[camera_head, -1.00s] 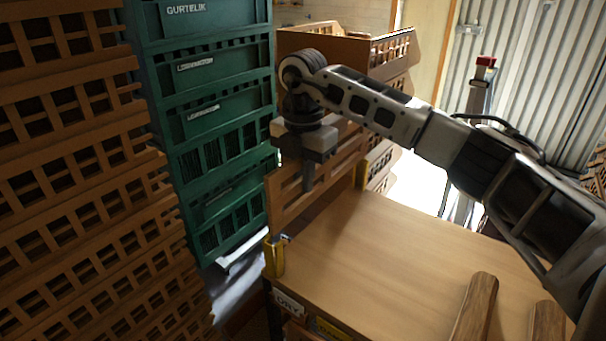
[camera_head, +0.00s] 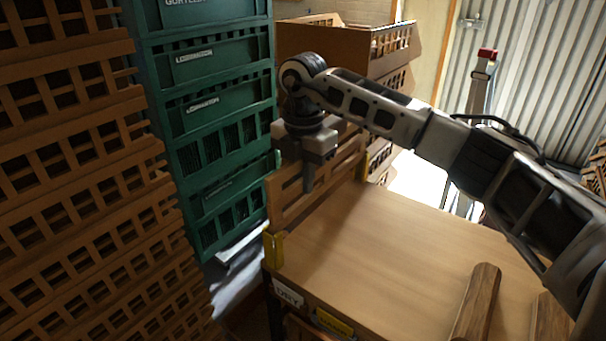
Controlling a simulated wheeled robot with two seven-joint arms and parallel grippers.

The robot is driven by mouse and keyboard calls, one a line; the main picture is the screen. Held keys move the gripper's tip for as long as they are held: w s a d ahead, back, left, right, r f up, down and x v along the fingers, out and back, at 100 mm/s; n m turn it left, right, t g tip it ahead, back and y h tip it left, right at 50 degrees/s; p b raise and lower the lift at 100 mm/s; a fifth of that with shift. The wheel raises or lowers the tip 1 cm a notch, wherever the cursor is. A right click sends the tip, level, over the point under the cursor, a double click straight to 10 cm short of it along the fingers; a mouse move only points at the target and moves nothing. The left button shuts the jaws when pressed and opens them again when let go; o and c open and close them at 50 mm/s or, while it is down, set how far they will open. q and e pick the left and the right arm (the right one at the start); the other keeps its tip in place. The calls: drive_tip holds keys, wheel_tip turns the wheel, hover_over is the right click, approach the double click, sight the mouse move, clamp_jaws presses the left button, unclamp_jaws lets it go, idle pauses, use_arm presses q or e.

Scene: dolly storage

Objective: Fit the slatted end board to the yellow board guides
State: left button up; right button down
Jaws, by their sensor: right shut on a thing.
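The slatted end board (camera_head: 290,207) is a brown wooden panel with slots, standing upright along the far left edge of the wooden deck (camera_head: 390,250). My right gripper (camera_head: 309,180) points down and is shut on the board's top part. One yellow board guide (camera_head: 273,250) stands at the deck's near left corner, with the board's near end at it. The other yellow guide (camera_head: 366,166) shows partly at the board's far end. I cannot tell whether the board's ends sit fully inside the guides. My left gripper is not in view.
Brown crates (camera_head: 80,180) are stacked high at the left. Green crates (camera_head: 220,110) stand behind the board, and more brown crates (camera_head: 345,48) stand behind my arm. Two wooden bars (camera_head: 475,305) rise at the deck's near right. The middle of the deck is clear.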

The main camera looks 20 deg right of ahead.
sight(303, 208)
drive_tip(key=shift+f+b, duration=0.85)
drive_tip(key=shift+f, duration=0.9)
drive_tip(key=shift+f+b, duration=1.35)
drive_tip(key=shift+f, duration=0.95)
drive_tip(key=shift+r, duration=0.1)
drive_tip(key=c, duration=1.4)
unclamp_jaws()
